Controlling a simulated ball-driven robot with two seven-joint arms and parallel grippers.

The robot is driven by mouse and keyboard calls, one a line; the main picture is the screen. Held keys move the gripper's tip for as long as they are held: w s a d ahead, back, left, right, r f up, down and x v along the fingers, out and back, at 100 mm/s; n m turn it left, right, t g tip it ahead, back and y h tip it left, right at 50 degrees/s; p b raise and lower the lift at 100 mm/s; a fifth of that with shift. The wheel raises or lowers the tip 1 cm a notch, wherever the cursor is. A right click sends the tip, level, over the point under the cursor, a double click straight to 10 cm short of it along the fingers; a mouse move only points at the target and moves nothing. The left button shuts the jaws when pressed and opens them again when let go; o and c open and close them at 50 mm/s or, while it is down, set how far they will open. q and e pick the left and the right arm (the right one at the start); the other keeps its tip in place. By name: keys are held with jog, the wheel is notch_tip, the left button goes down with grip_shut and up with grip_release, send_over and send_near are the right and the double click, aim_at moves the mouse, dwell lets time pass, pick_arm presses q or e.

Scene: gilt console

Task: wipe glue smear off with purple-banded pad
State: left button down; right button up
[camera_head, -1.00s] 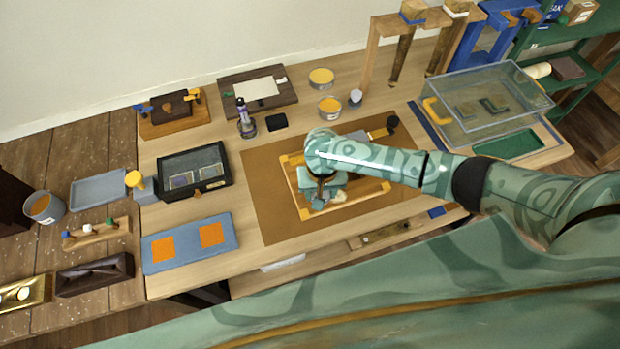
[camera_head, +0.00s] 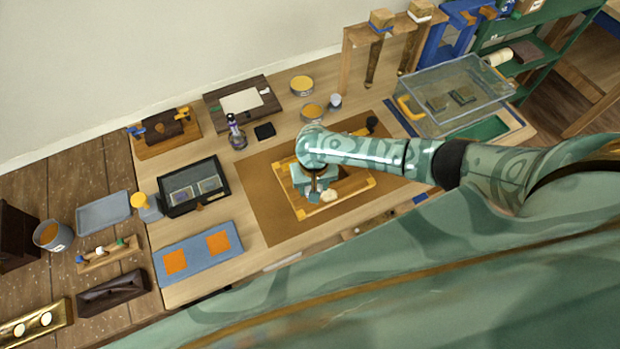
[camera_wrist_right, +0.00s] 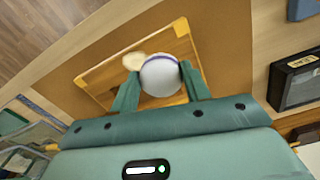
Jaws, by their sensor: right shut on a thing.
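My right gripper (camera_head: 314,199) is over a wooden panel (camera_head: 352,190) with yellow corners. In the right wrist view the gripper (camera_wrist_right: 160,84) is shut on a round white pad with a purple band (camera_wrist_right: 160,76). The pad is hidden by the gripper in the head view. A cream glue smear (camera_head: 329,196) lies on the panel right beside the gripper; it also shows in the right wrist view (camera_wrist_right: 133,61), next to the pad. I cannot tell whether the pad touches the panel. My left gripper is not in view.
The panel lies on a brown mat (camera_head: 260,205). A black glass-topped case (camera_head: 165,207) and a blue mat with orange squares (camera_head: 160,265) are to the left. A clear bin (camera_head: 430,115) stands at the right. Tins (camera_head: 302,85) stand behind.

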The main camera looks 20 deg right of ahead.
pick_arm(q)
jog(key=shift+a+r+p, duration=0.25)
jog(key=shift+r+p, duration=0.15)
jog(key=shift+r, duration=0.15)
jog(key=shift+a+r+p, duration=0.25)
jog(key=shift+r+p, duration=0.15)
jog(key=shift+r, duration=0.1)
